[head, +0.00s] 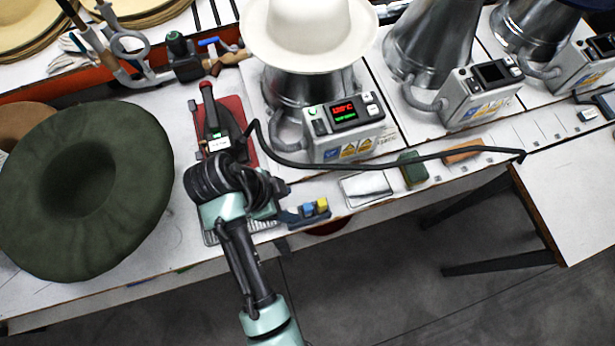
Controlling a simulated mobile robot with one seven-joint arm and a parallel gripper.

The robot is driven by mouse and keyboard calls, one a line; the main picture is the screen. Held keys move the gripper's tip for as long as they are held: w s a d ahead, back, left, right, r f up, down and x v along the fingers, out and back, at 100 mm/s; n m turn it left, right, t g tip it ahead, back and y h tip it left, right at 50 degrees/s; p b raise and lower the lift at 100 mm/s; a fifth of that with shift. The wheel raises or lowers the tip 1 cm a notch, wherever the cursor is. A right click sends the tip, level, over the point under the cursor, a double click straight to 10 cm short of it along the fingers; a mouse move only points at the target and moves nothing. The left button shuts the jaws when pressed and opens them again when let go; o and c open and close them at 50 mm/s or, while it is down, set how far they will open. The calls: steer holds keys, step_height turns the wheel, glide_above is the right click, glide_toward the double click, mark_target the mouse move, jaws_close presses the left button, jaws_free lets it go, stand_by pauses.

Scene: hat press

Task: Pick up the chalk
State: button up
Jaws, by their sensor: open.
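My arm reaches up from the bottom of the head view over the front of the bench. My gripper (272,192) is at its end, beside the black iron on its red pad. The gripper is open; its fingertips are mostly hidden by the wrist, and I see nothing held.
A black iron (212,125) stands behind my wrist. A dark cable (400,160) crosses the bench. A silver tin (365,188), a green block (412,168) and a brown block (462,151) lie to the right. A green hat (130,150) fills the left; a heated press (345,125) stands behind.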

mark_target(307, 209)
steer(key=x, duration=0.5)
steer(key=shift+p+x, duration=0.75)
steer(key=shift+x, duration=1.9)
steer(key=shift+d+r, duration=0.1)
steer(key=shift+d, duration=0.1)
jaws_close()
